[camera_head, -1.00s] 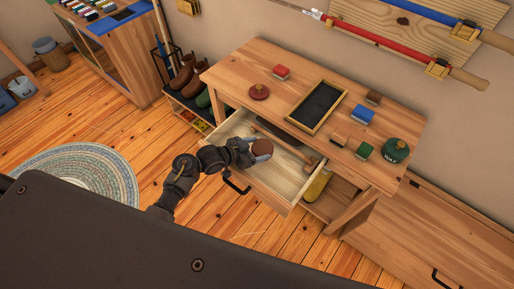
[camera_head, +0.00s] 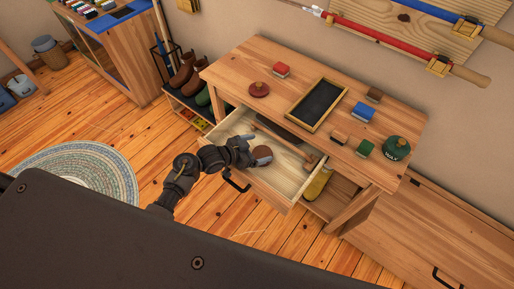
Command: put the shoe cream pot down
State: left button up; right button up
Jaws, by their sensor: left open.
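A round pot with a brown top (camera_head: 262,155), which I take as the shoe cream pot, sits inside the open drawer (camera_head: 285,196) of the wooden table, on its pale floor. My left gripper (camera_head: 251,152) is open just to the left of the pot, over the drawer. Whether a fingertip still touches the pot is too small to tell. My right gripper is not in view.
A wooden-handled tool (camera_head: 285,141) and a dark flat item (camera_head: 279,131) lie in the drawer behind the pot. The tabletop (camera_head: 240,72) holds a framed dark tray (camera_head: 317,105), several small blocks and a green wax pot (camera_head: 396,149).

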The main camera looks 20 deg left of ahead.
pick_arm(q)
jog(key=shift+r, duration=0.1)
jog(key=v, duration=1.2)
jog(key=shift+r, duration=0.45)
